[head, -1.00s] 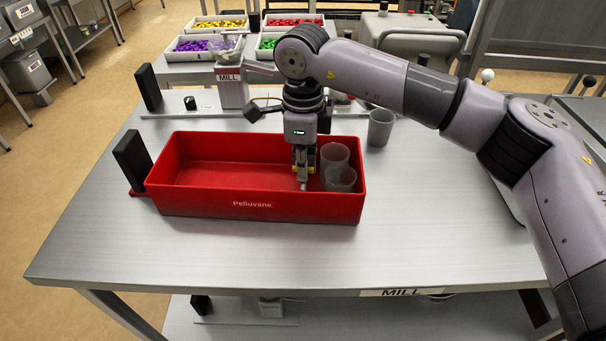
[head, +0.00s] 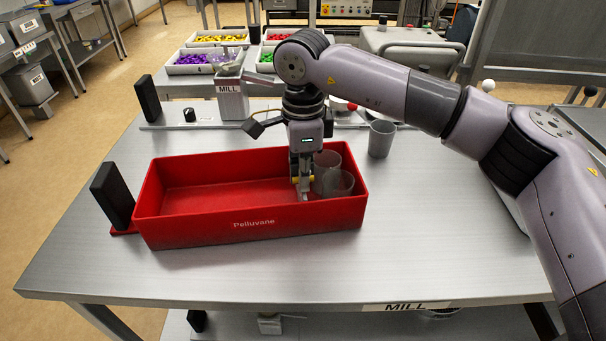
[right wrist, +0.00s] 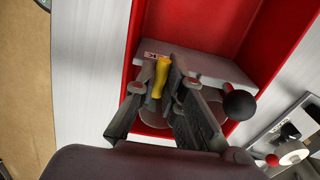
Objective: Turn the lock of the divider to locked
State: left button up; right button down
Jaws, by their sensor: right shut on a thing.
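The divider is a grey plate (right wrist: 208,68) across the red tray (head: 250,222). The tray is marked Pelluvane and sits askew on the steel bench. The divider's lock shows as a yellow lever (right wrist: 161,77) in the right wrist view. My right gripper (head: 303,190) reaches down into the tray's right part. Its fingers are shut on the yellow lever, one on each side of it. In the head view the gripper hides most of the divider and lock. I cannot read the lock's marking. My left gripper is not in view.
Two grey cups (head: 339,183) stand in the tray's right end, close to my gripper. Another cup (head: 381,139) stands behind it. A black block (head: 113,195) stands at the tray's left end. The bench front right is clear.

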jog(key=c, duration=1.7)
grip_release()
jog(key=shift+o, duration=0.2)
notch_tip(320, 180, up, 12)
jog(key=shift+r, duration=0.1)
